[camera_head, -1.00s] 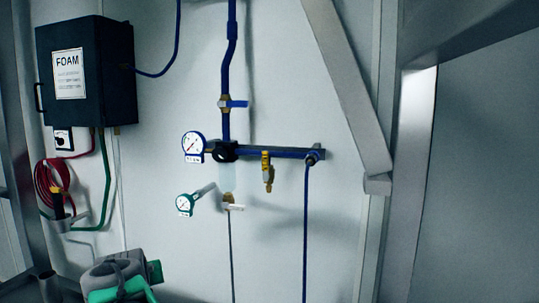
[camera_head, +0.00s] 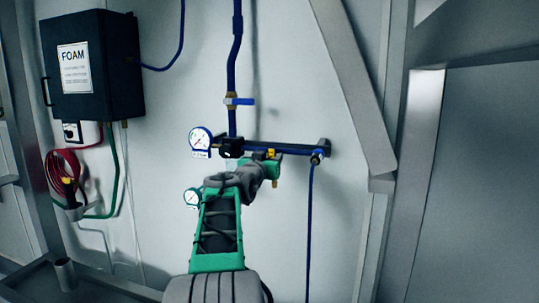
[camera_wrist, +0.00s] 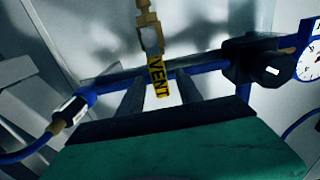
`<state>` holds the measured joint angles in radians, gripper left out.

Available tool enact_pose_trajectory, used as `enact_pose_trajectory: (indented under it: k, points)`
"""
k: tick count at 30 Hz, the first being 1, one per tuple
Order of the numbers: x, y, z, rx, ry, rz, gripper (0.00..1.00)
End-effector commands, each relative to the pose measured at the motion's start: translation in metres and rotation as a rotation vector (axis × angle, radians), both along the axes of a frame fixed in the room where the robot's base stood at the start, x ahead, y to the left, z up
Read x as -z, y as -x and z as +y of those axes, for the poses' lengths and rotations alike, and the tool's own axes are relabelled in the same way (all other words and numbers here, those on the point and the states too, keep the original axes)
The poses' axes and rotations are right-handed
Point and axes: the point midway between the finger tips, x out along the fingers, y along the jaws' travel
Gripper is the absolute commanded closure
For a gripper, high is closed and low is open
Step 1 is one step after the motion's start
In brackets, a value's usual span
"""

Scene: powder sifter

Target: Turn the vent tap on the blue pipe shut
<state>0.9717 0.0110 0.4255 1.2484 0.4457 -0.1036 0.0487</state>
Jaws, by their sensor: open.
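The vent tap has a yellow handle marked VENT (camera_wrist: 158,78) and a brass body (camera_wrist: 149,28) on the horizontal blue pipe (camera_wrist: 110,82). The handle lies roughly in line with the brass body, across the pipe. In the head view, a little of the yellow handle (camera_head: 271,153) shows beside my gripper (camera_head: 274,166), which hides most of the tap. In the wrist view my gripper (camera_wrist: 161,84) is open. Its two dark fingers stand on either side of the handle, with visible gaps. I cannot tell how deep the handle sits between them.
A blue-handled valve (camera_head: 240,101) sits on the upright blue pipe above. A gauge (camera_head: 200,138) and a smaller gauge (camera_head: 193,197) are left of my gripper. The black FOAM box (camera_head: 92,66) and red hose (camera_head: 62,170) are far left. A slanted beam (camera_head: 352,85) stands right.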

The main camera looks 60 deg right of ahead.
Motion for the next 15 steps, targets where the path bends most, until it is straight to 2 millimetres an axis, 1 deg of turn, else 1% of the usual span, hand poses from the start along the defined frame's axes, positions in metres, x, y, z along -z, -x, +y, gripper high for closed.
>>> enact_pose_trajectory:
  k: [5, 6, 15]
  points:
    - [0.0004, -0.0001, -0.0001, -0.001, 0.000, 0.000, 0.58]
    - [0.0004, -0.0002, 0.0000, -0.001, 0.000, 0.000, 0.60]
    - [0.0005, -0.0003, 0.0002, -0.001, 0.000, 0.000, 0.84]
